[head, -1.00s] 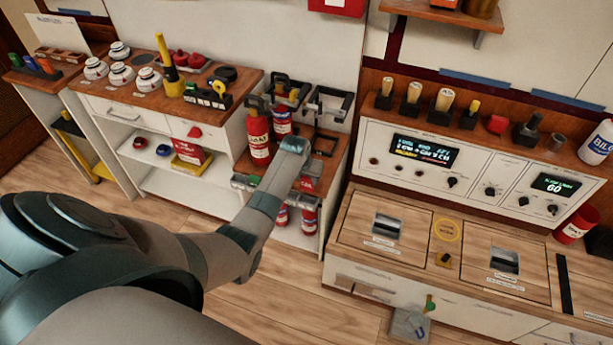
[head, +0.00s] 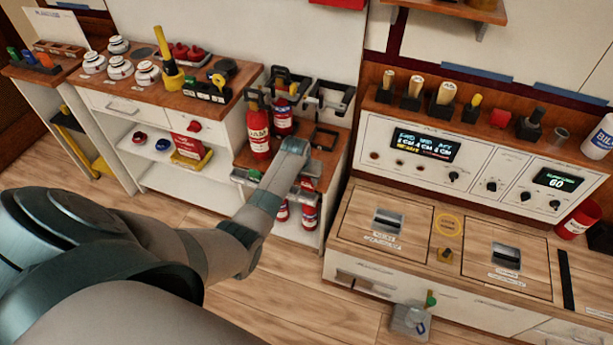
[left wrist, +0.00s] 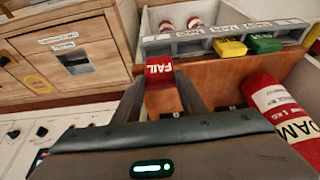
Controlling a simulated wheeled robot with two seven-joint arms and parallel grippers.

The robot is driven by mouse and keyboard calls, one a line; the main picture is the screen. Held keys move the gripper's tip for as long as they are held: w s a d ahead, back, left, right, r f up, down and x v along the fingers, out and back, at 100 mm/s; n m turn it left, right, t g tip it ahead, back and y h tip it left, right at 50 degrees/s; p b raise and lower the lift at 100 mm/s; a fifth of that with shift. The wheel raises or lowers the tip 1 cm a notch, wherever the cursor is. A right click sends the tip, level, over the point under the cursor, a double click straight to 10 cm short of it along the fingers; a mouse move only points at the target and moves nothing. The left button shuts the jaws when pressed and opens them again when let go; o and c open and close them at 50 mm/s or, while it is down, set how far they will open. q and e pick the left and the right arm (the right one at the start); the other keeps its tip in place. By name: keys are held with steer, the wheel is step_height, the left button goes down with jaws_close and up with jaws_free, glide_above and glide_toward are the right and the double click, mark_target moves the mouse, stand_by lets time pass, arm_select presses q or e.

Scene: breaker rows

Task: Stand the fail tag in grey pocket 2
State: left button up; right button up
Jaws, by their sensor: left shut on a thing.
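The red fail tag (left wrist: 160,70), with white lettering that reads upside down, is between the fingers of my left gripper (left wrist: 163,88) in the left wrist view. The gripper is shut on it. The tag's far end is close to the grey pocket rack (left wrist: 210,39); I cannot tell whether they touch. A yellow tag (left wrist: 230,48) and a green tag (left wrist: 264,43) stand in pockets toward the right. The pockets left of them look empty. The pocket labels are too small to read surely. In the head view my left wrist hides much of the rack (head: 243,178). My right gripper is out of view.
A red extinguisher (left wrist: 280,110) stands close to the right of my left gripper; it also shows in the head view (head: 258,132). Black brackets (head: 330,97) stand behind. A wooden-topped counter (head: 350,210) with a control panel is to the right.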

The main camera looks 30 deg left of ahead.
mark_target(307, 189)
arm_select(q)
steer(key=shift+f+b, duration=0.9)
steer(key=shift+f, duration=0.75)
steer(key=shift+p, duration=0.75)
stand_by(0.9)
steer(key=shift+f+b, duration=0.95)
steer(key=shift+f, duration=0.5)
stand_by(0.4)
steer(key=o, duration=1.4)
steer(key=shift+r, duration=0.1)
steer(key=shift+s+r, duration=0.3)
steer(key=shift+r, duration=0.35)
steer(key=v, duration=1.6)
steer(key=shift+f, duration=0.1)
